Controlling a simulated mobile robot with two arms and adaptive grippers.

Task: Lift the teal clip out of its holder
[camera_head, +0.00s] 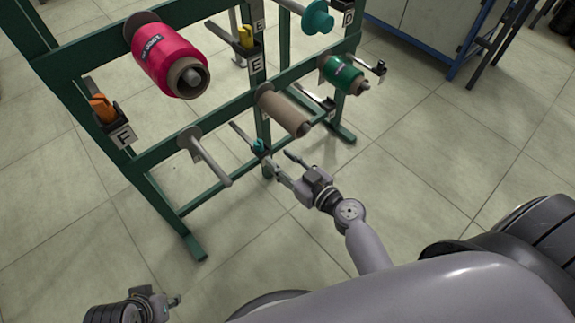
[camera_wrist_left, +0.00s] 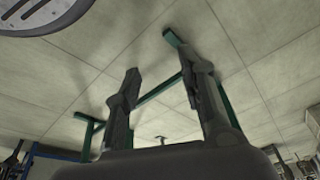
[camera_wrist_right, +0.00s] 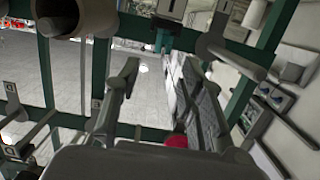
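The small teal clip (camera_head: 259,146) sits low on the green rack, just past the tip of my right gripper (camera_head: 283,161). In the right wrist view a small teal piece (camera_wrist_right: 162,40), probably the clip, shows below a grey holder (camera_wrist_right: 171,8), ahead of the fingertips. My right gripper (camera_wrist_right: 158,68) is open, with nothing between its fingers. I cannot tell from these views whether a finger touches the clip. The holder is mostly hidden by the gripper in the head view. My left gripper (camera_head: 176,300) is open and empty, low over the floor, away from the rack.
The green rack (camera_head: 145,158) carries a pink spool (camera_head: 165,55), a brown tube (camera_head: 283,108), a green spool (camera_head: 343,75), a bare grey peg (camera_head: 210,162), an orange clip (camera_head: 102,107) and a yellow clip (camera_head: 245,37). The tiled floor in front is clear.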

